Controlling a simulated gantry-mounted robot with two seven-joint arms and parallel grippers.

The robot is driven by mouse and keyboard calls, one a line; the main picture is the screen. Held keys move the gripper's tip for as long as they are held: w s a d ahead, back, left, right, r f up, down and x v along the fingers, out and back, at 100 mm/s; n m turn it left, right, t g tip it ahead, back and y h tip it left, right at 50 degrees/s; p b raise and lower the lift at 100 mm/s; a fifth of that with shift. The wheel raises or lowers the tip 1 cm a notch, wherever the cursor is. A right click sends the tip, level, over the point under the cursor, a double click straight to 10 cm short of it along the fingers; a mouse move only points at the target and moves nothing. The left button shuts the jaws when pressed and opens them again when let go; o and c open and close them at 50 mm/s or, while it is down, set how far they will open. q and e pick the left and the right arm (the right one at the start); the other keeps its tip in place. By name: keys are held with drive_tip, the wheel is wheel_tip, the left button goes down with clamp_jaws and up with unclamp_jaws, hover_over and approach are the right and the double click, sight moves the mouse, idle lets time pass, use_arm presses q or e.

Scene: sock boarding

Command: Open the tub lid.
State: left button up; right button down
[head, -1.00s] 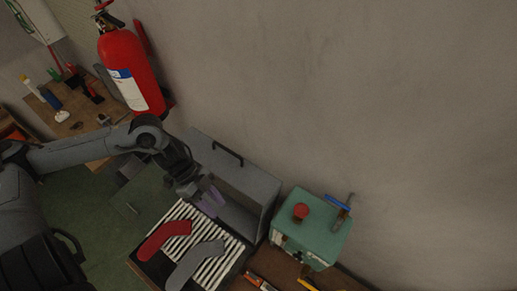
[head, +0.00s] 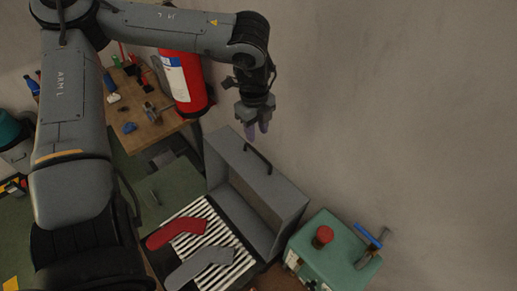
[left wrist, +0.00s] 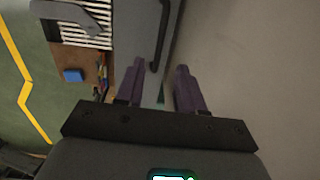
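The grey box-shaped hood (head: 287,200) stands at the back edge of the striped bed, its hollow side facing the bed. A black bar handle (head: 257,159) is on its upper face. My left gripper (head: 258,128) is above the handle, apart from it, with purple fingers pointing down. In the left wrist view the fingers (left wrist: 160,88) are spread and empty, and the handle (left wrist: 163,35) shows beyond and between them. I see no thing plainly marked as a tub; whether this hood is its lid I cannot tell. My right gripper is out of view.
Red (head: 175,232) and grey (head: 198,263) sock-shaped pieces lie on the striped bed (head: 233,274). A teal box (head: 330,252) with a red knob stands right of the hood. A fire extinguisher (head: 184,85) hangs behind my left arm. The wall is close behind.

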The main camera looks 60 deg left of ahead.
sight(258, 153)
use_arm(q)
drive_tip(key=f, duration=0.8)
drive_tip(key=shift+w+f+p, duration=0.2)
drive_tip(key=shift+f+p, duration=0.15)
drive_tip(key=shift+p, duration=0.05)
clamp_jaws()
